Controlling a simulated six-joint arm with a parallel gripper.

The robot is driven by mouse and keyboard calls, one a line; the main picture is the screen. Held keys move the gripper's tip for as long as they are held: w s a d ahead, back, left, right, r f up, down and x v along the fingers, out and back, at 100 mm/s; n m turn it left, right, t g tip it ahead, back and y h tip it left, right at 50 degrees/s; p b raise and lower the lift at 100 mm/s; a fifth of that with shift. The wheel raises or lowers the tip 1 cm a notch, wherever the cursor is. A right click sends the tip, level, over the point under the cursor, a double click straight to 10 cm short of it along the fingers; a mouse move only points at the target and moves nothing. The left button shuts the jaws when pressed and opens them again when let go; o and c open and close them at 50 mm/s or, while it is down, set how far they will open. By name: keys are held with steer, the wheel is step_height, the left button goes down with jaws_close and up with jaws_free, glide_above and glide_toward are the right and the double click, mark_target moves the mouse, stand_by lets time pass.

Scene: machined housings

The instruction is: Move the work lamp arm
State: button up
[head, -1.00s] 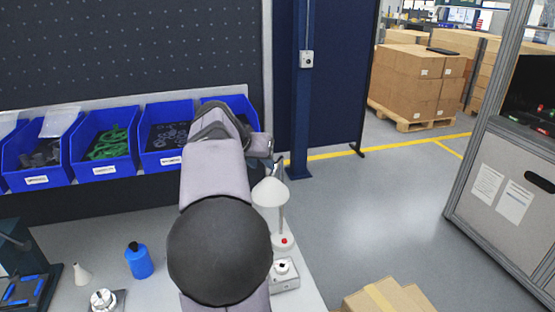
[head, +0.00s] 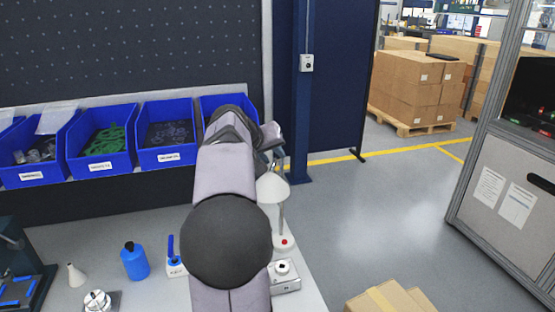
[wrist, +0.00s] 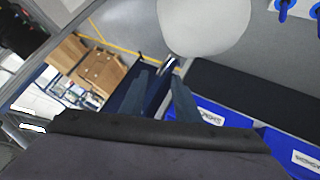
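The work lamp has a white cone shade (head: 271,188) and a thin white post on a round base (head: 284,243) with a red button, at the bench's right edge. In the wrist view its pale shade (wrist: 205,22) fills the top middle. My gripper (head: 275,154) is just above and behind the shade in the head view, partly hidden by my arm. In the wrist view my gripper (wrist: 160,78) has its two dark fingers apart. A short metallic piece of the lamp arm (wrist: 172,66) shows near the fingertips; I cannot tell whether it lies between them.
Blue bins (head: 103,140) line the back of the bench. A blue bottle (head: 134,262), a blue-handled item (head: 174,258) and a small metal housing (head: 285,276) stand on the bench near my arm. Cardboard boxes (head: 390,298) sit at front right. The floor right of the lamp is clear.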

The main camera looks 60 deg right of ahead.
mark_target(278, 158)
steer(key=shift+p+x, duration=1)
steer(key=shift+x, duration=1.85)
steer(key=shift+c, duration=0.6)
jaws_close()
